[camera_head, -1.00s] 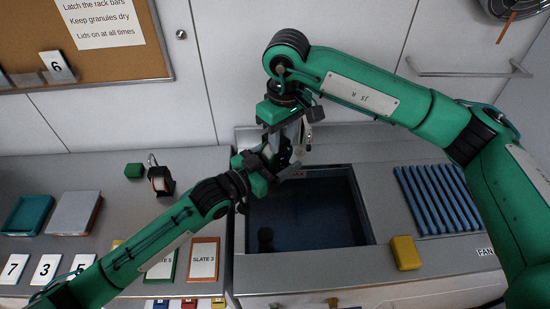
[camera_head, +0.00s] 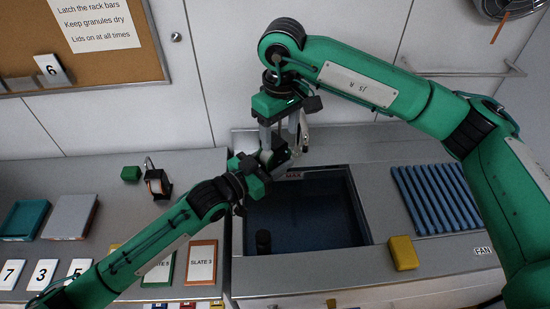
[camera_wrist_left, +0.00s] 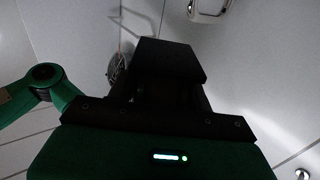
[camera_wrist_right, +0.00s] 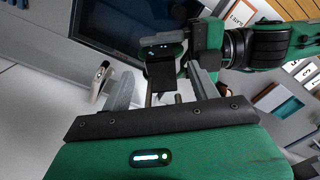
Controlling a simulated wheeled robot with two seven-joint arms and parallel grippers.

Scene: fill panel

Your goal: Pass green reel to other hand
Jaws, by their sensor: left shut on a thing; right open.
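My left gripper (camera_head: 268,158) is in front of the wall, above the back edge of the dark bin. It is shut on a dark block-like thing (camera_wrist_left: 170,62), which fills the middle of the left wrist view. My right gripper (camera_head: 283,140) points down from above, close to the left gripper.
The dark open bin (camera_head: 235,215) lies below both grippers. A blue ribbed rack (camera_head: 437,200) and a yellow block (camera_head: 403,253) are to its right. The wall is close behind.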

